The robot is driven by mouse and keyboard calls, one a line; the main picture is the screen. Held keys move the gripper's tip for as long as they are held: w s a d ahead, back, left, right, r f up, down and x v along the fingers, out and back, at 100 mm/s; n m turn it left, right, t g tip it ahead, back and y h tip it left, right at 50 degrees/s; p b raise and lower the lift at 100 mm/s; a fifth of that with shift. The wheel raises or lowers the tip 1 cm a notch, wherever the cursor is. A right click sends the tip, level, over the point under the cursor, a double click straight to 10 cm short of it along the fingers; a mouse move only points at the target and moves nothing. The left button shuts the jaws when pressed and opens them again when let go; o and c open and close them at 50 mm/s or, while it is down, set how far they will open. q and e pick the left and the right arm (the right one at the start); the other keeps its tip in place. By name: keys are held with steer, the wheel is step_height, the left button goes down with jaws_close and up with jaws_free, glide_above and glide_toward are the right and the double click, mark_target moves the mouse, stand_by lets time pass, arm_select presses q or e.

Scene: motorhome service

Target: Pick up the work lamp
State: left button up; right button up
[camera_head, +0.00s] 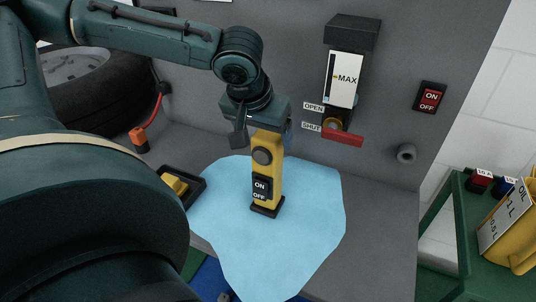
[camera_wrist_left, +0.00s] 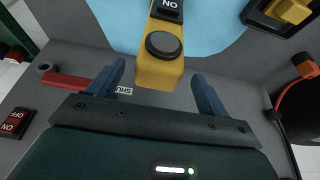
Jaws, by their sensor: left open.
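The work lamp (camera_head: 267,170) is a yellow upright body with a round dark button, an ON/OFF switch and a dark foot. It stands on a light blue patch (camera_head: 315,205). My left gripper (camera_head: 263,135) is open above the lamp, with a finger on either side of its top. In the left wrist view, the lamp (camera_wrist_left: 160,65) shows its upper end between the tips of my open left gripper (camera_wrist_left: 158,82), with gaps on both sides. My right gripper is not in view.
A black tray with a yellow part (camera_head: 175,184) lies left of the lamp. A MAX gauge (camera_head: 342,80) with a red lever (camera_head: 343,136) is on the wall behind. A tyre (camera_head: 105,85) is at left. A green cart (camera_head: 470,215) holds a yellow jug (camera_head: 515,235) at right.

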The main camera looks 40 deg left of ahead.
mark_target(268, 174)
arm_select(q)
steer(key=shift+x, duration=2.85)
steer(key=shift+s+d, duration=0.2)
steer(key=c, duration=1.6)
